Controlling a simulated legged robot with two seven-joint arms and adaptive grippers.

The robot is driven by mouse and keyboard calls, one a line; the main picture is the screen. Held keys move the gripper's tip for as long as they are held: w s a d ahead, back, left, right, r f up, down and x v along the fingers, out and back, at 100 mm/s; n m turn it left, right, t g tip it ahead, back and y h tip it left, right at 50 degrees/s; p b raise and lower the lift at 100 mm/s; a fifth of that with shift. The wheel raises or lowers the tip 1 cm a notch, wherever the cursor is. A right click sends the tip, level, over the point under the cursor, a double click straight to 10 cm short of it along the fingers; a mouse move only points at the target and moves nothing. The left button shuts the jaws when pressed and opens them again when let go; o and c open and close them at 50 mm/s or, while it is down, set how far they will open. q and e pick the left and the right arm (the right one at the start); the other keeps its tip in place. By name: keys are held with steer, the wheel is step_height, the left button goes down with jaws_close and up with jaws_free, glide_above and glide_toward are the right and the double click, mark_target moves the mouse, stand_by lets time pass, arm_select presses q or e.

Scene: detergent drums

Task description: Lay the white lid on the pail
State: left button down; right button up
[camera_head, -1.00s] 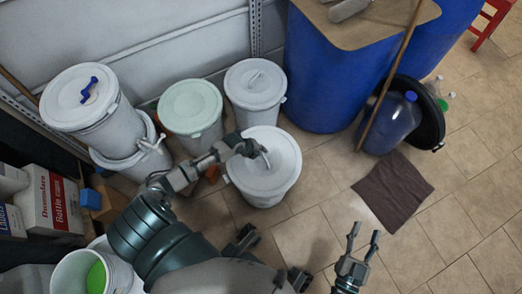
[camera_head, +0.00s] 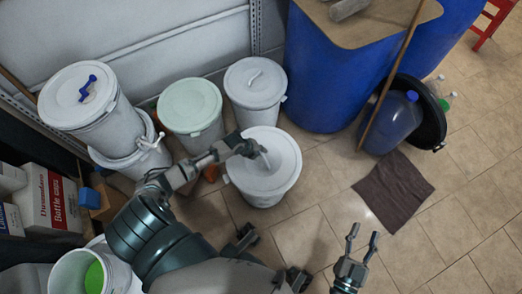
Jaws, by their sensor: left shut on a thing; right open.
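The white lid (camera_head: 281,152) is at the top of a white pail (camera_head: 265,199) standing on the tiled floor in the middle of the view. It covers the pail's mouth and looks level. I cannot tell whether its rim touches the pail all round. My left gripper (camera_head: 256,149) reaches in from the left and is shut on the lid's raised handle. The gripper hides part of the lid's left side. My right gripper (camera_head: 364,243) is open and empty over bare floor, to the lower right of the pail.
Lidded drums stand close behind: one pale green (camera_head: 190,106), one white (camera_head: 255,83). Stacked white drums (camera_head: 111,131) are at left. An open pail with green contents (camera_head: 84,275) is at lower left. Blue barrels (camera_head: 327,83) stand behind right. Floor right of the pail is clear around a brown cloth (camera_head: 394,191).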

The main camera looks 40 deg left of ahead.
arm_select(q)
steer(key=c, duration=1.1)
jaws_free()
steer(key=o, duration=0.5)
steer(key=shift+f, duration=0.1)
step_height(320, 180, up, 2)
steer(key=shift+p, duration=0.65)
steer(key=shift+r+p, duration=1.9)
steer(key=shift+r, duration=0.75)
arm_select(e)
step_height(320, 180, up, 7)
steer(key=shift+r+t, duration=0.2)
steer(key=shift+t, duration=0.2)
arm_select(q)
steer(key=shift+f, duration=0.1)
arm_select(e)
steer(key=shift+w+f, duration=0.1)
